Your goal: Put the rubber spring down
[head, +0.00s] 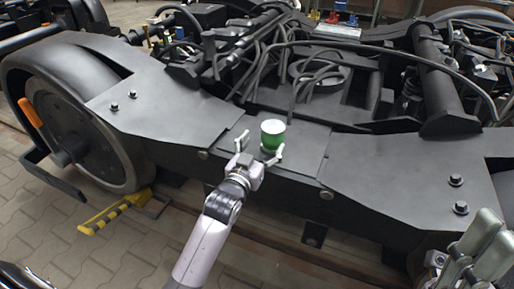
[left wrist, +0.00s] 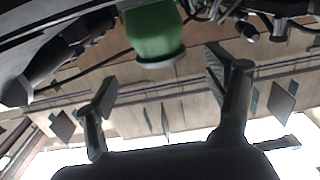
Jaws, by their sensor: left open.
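The rubber spring (head: 272,135) is a short green cylinder with a whitish top. It stands upright on the flat middle plate of the black bogie frame (head: 185,105). My left gripper (head: 261,148) is open at the near side of the spring, with its fingers spread. In the left wrist view the green spring (left wrist: 152,32) shows at the top, beyond the spread fingers of the left gripper (left wrist: 160,82), with a visible gap. What seems to be my right gripper (head: 482,248) shows at the lower right edge, partly cut off; its fingers cannot be judged.
A large wheel (head: 75,130) with an orange handle sits at the left. Cables and hoses (head: 300,65) crowd the frame behind the spring. Bolts stick up from the plates on both sides. A yellow-black piece (head: 115,210) lies on the paved floor. The plate around the spring is clear.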

